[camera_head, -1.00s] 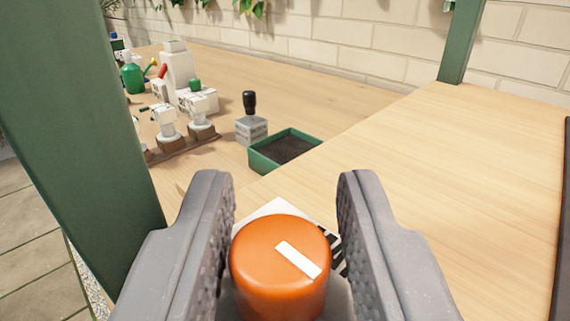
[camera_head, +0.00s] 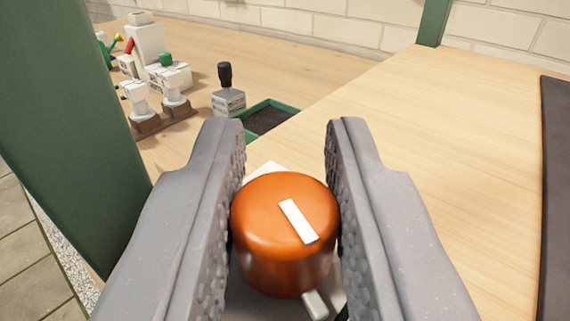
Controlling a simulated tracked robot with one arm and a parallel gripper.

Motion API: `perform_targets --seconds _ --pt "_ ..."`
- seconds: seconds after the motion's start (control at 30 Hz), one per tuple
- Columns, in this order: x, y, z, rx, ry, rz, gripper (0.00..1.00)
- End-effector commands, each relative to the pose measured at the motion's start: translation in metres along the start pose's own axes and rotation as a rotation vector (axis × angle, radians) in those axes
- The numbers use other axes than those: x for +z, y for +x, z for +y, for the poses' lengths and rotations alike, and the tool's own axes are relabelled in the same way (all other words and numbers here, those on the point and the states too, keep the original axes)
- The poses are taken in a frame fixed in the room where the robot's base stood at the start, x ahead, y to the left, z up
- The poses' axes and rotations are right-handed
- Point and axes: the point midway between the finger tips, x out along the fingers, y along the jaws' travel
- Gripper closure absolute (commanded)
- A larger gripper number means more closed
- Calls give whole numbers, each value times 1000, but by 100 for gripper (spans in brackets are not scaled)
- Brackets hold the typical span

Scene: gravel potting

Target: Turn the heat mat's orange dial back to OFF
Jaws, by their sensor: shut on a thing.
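The orange dial (camera_head: 270,240) is a round knob with a white pointer bar on its top. The bar runs from upper left to lower right. My gripper (camera_head: 285,200) has its two grey textured fingers on either side of the dial and is shut on it. A white plate (camera_head: 266,171) shows a little behind the dial, mostly hidden by it. A small light grey tab (camera_head: 315,304) shows below the dial at its front right. The OFF mark cannot be seen. A dark mat (camera_head: 555,200) lies at the right edge.
A green post (camera_head: 65,130) stands close on the left. Behind are a green tray (camera_head: 285,106) of dark soil, a black-handled block (camera_head: 228,100) and several white items. The wooden surface (camera_head: 460,140) on the right is clear.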

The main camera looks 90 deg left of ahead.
Motion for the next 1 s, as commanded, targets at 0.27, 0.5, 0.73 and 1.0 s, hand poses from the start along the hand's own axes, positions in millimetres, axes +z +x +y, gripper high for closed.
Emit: perform_targets --seconds 0.27,0.5,0.73,1.0 --pt "-2 -2 1 172 4 -1 100" --pt "-1 -2 0 327 3 -1 100" --pt "1 -2 1 461 4 1 100" --pt "1 -3 2 549 2 0 100"
